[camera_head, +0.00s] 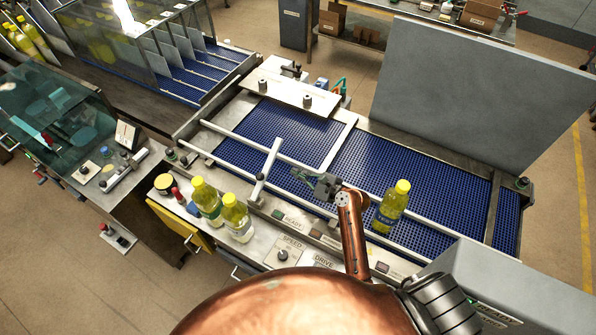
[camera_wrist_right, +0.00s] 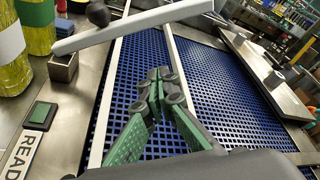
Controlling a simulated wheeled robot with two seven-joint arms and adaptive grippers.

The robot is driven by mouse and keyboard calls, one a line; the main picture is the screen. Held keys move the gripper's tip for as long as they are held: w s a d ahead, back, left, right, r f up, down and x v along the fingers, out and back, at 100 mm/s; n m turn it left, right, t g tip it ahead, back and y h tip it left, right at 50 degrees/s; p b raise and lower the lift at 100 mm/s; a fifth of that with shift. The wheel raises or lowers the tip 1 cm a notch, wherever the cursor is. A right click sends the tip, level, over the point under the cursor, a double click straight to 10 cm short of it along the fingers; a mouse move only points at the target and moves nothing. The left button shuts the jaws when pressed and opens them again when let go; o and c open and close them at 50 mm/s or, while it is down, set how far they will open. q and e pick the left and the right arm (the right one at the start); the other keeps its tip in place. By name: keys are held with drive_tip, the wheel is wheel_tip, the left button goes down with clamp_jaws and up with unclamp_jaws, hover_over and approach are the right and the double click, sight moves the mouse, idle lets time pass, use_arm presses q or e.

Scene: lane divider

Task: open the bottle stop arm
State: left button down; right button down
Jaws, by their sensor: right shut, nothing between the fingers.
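The bottle stop arm (camera_head: 266,170) is a light grey bar on a small post at the conveyor's near edge. It reaches across the lane between the two guide rails. In the right wrist view the stop arm (camera_wrist_right: 130,28) crosses the top left, with a dark round knob (camera_wrist_right: 98,13) beside it. My right gripper (camera_head: 298,173) is over the blue belt just right of the stop arm, apart from it. In the right wrist view its green fingers (camera_wrist_right: 158,76) are closed together and empty. A yellow bottle (camera_head: 389,211) stands on the belt right of the gripper. My left gripper is out of view.
Two yellow bottles (camera_head: 206,201) (camera_head: 237,219) stand on the near ledge left of the post. Guide rails (camera_head: 330,188) run along the blue belt (camera_head: 400,170). A grey panel (camera_head: 475,90) stands behind. The belt beyond the far rail is clear.

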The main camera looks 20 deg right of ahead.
sight(265, 169)
drive_tip(key=p+x, duration=0.1)
drive_tip(key=x, duration=0.7)
drive_tip(key=shift+w+r, duration=0.1)
drive_tip(key=r, duration=0.1)
drive_tip(key=s+a+r+p, duration=0.1)
drive_tip(key=r+p, duration=0.1)
drive_tip(key=shift+s+a+r, duration=0.1)
drive_tip(key=shift+s+a, duration=0.2)
drive_tip(key=shift+a, duration=0.05)
